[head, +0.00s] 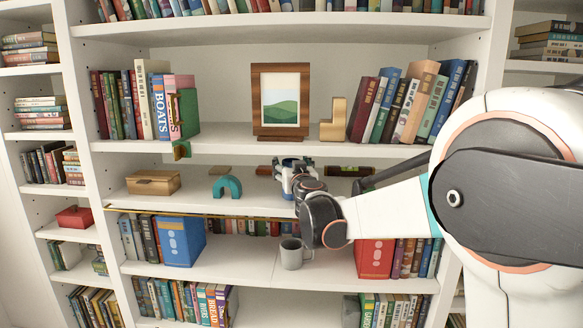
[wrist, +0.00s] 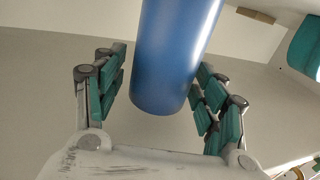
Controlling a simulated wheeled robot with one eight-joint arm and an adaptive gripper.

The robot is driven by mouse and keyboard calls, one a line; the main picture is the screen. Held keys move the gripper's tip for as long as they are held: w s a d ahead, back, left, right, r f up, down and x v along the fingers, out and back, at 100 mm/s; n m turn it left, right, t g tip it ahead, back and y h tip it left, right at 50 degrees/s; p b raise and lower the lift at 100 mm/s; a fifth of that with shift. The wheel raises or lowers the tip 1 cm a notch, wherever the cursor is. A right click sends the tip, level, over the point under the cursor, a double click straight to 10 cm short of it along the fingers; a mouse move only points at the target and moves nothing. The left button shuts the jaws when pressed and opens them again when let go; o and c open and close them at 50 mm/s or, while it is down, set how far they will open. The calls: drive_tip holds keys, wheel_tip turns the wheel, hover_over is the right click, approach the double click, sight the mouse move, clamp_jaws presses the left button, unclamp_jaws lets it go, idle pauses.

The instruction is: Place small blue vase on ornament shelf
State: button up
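The small blue vase (wrist: 172,60) shows in the wrist view as a smooth blue cylinder between the fingers of my gripper (wrist: 158,88). The teal-padded fingers stand apart on both sides of it. A gap shows on the left; on the right the pads are close to it, and I cannot tell whether they touch. In the head view my gripper (head: 291,166) is over the middle shelf (head: 160,207), which holds a wooden box (head: 153,183) and a teal arch (head: 227,187). No label marks the ornament shelf.
The shelf above holds a framed picture (head: 280,101), a wooden ornament (head: 334,120) and books. Below are a grey mug (head: 293,254), a blue binder (head: 181,241) and a red binder (head: 375,257). A level-like bar (head: 348,171) lies right of my gripper. Bare shelf shows around the arch.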

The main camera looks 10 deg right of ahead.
drive_tip(key=shift+w, duration=0.1)
drive_tip(key=s+b, duration=0.3)
drive_tip(key=s, duration=0.9)
drive_tip(key=s+d+f+m+g+h, duration=0.1)
drive_tip(key=s+d+f+g+h, duration=0.2)
drive_tip(key=s, duration=0.6)
drive_tip(key=s+d+f+m+g+h, duration=0.1)
drive_tip(key=s+d+f+m+g, duration=0.15)
drive_tip(key=s+d, duration=0.4)
drive_tip(key=s+a+f+n+g+y, duration=0.2)
drive_tip(key=s+a+f, duration=0.2)
drive_tip(key=s+f, duration=0.3)
drive_tip(key=s+a+f+n+g+y, duration=0.2)
drive_tip(key=s+a+f, duration=0.3)
drive_tip(key=s, duration=0.8)
wheel_tip(320, 180, down, 3)
drive_tip(key=shift+a+f+g+y, duration=0.15)
drive_tip(key=shift+a+g+y, duration=0.1)
drive_tip(key=shift+g+y, duration=0.4)
drive_tip(key=shift+f, duration=0.1)
